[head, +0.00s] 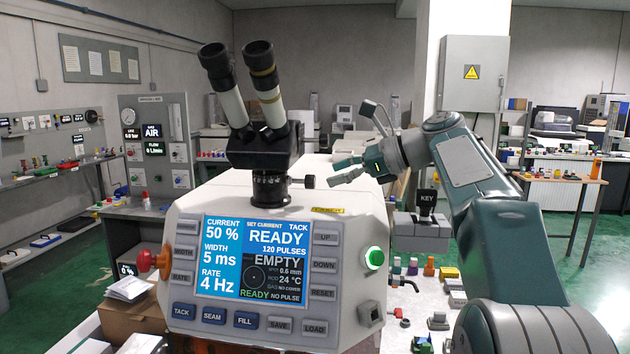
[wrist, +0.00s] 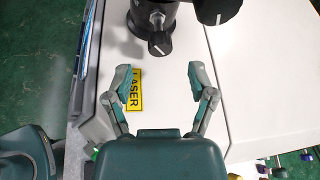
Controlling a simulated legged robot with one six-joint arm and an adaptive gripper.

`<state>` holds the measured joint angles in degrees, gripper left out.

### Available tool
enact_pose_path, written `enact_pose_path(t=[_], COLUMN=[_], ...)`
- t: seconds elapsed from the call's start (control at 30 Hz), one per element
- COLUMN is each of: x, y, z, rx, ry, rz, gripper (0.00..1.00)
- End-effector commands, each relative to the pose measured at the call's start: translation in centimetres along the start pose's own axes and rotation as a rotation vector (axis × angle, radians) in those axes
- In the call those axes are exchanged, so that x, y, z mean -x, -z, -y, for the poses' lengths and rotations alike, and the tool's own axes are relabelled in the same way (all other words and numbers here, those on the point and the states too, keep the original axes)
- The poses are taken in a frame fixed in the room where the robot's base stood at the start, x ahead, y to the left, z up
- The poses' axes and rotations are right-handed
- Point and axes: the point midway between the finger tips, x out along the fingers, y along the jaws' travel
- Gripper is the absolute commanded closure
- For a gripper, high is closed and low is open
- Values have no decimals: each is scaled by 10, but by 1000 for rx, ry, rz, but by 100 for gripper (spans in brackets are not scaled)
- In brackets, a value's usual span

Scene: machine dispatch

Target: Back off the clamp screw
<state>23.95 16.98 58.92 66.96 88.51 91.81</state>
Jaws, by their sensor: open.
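The black clamp screw (head: 308,181) sticks out to the right from the base of the microscope column (head: 271,187) on top of the white machine. In the wrist view its knob (wrist: 159,43) has a white mark and lies ahead, roughly centred between my fingers. My gripper (head: 340,171) is open and empty, to the right of the screw in the head view, with a gap to it. In the wrist view the two fingertips of my gripper (wrist: 158,70) are spread, short of the knob and apart from it.
A larger dark knob (wrist: 218,8) with a white mark sits ahead right in the wrist view. A yellow LASER label (wrist: 134,90) lies on the machine top (wrist: 175,95) beside my left finger. The twin eyepieces (head: 240,85) rise above. The screen (head: 262,258) reads READY.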

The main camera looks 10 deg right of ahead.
Motion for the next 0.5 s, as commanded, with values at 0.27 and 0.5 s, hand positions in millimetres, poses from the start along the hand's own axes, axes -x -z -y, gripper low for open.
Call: enact_pose_path(t=[0.27, 0.5], x=[-42, -49], y=[0, 0], z=[0, 0], rx=[1, 2], ry=[-1, 2], rz=[1, 0], gripper=[28, 28])
